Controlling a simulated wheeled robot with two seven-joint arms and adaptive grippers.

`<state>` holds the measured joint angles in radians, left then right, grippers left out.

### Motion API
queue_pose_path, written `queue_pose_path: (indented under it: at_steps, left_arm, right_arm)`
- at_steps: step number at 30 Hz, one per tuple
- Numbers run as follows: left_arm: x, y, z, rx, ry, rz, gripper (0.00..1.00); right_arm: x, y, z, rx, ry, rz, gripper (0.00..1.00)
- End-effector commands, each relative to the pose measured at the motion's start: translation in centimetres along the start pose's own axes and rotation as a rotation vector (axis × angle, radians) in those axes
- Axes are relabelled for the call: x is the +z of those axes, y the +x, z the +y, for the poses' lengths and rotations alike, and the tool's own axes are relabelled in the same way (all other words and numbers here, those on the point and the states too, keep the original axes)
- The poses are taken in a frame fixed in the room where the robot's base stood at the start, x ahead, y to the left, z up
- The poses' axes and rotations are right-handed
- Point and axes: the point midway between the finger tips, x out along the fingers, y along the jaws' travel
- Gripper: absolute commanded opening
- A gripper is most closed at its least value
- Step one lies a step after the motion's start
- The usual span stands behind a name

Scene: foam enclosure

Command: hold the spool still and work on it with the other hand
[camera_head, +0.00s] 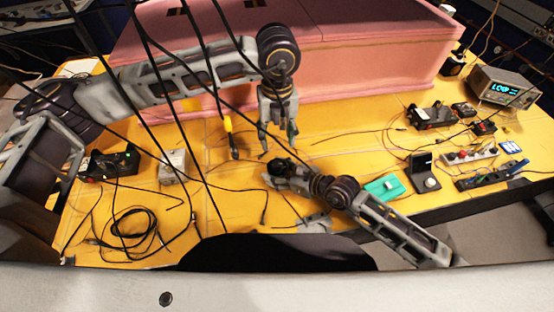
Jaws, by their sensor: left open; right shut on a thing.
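My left gripper (278,137) hangs fingers down over the yellow table, in front of the pink foam block. It is open, with nothing seen between its fingers. My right gripper (271,173) reaches in from the lower right, low over the table, just below the left one in the picture. It is shut on a small dark round thing (284,164), which seems to be the spool. The gripper partly hides it, so its full shape is unclear. The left fingertips appear close above it; I cannot tell whether they touch.
The pink foam block (330,60) fills the back. A coiled black cable (130,230) lies at the left, near a grey box (172,166). A green box (384,188) and a power strip (470,154) lie at the right. Black cables hang across the view.

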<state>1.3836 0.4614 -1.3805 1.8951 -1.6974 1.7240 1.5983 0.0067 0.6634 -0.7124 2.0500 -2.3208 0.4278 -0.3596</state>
Motion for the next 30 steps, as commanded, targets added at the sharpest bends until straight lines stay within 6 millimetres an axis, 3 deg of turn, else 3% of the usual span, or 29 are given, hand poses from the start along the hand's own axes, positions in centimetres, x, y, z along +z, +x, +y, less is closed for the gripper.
queue_pose_path:
  at_steps: [8,24,30]
  left_arm:
    - [0.0,2.6,0.1,0.001,0.000,0.002,0.51]
    - [0.0,9.6,0.1,0.002,-0.001,0.002,0.51]
    - [0.0,11.1,0.0,0.001,0.001,0.000,0.51]
  right_arm:
    - [0.0,0.0,0.0,0.000,0.001,0.000,0.21]
    - [0.0,0.0,0.0,0.000,0.001,0.000,0.21]
    - [0.0,0.0,0.0,0.000,0.000,0.000,0.21]
